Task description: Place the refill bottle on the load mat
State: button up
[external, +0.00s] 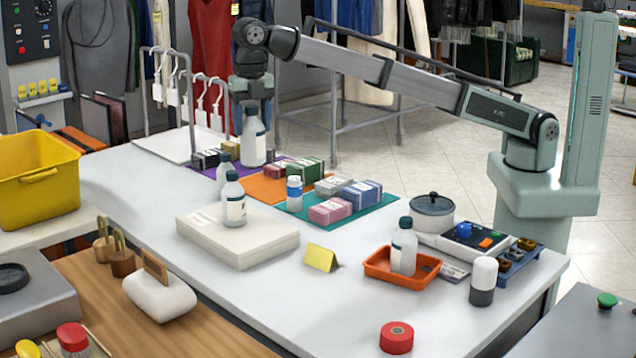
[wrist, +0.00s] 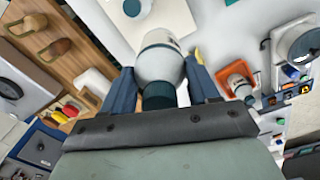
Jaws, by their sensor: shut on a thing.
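My gripper (external: 252,118) points down, shut on a white refill bottle (external: 254,149) with a dark cap. In the wrist view the bottle (wrist: 160,62) sits between the two blue fingers. It is upright over the back of the counter, by the purple mat (external: 206,167); I cannot tell whether its base touches. An orange mat (external: 262,188) and a teal mat (external: 378,208) lie beside it. No label shows which is the load mat.
Small boxes (external: 331,210) and a small white bottle (external: 294,192) occupy the mats. A hanger rack (external: 190,95) stands behind at the left. The white block (external: 262,245), yellow card (external: 321,257) and orange tray (external: 377,268) are nearer the front.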

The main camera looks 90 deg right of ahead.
jog(key=w+d, duration=0.3)
jog(key=d, duration=3.7)
notch_tip(320, 180, down, 21)
jog(key=shift+d+m, duration=0.25)
jog(key=shift+m, duration=0.05)
jog(key=shift+f, duration=0.2)
jog(key=o, duration=1.2)
jog(key=shift+o, duration=0.2)
notch_tip(320, 180, up, 12)
jog(key=shift+r, duration=0.15)
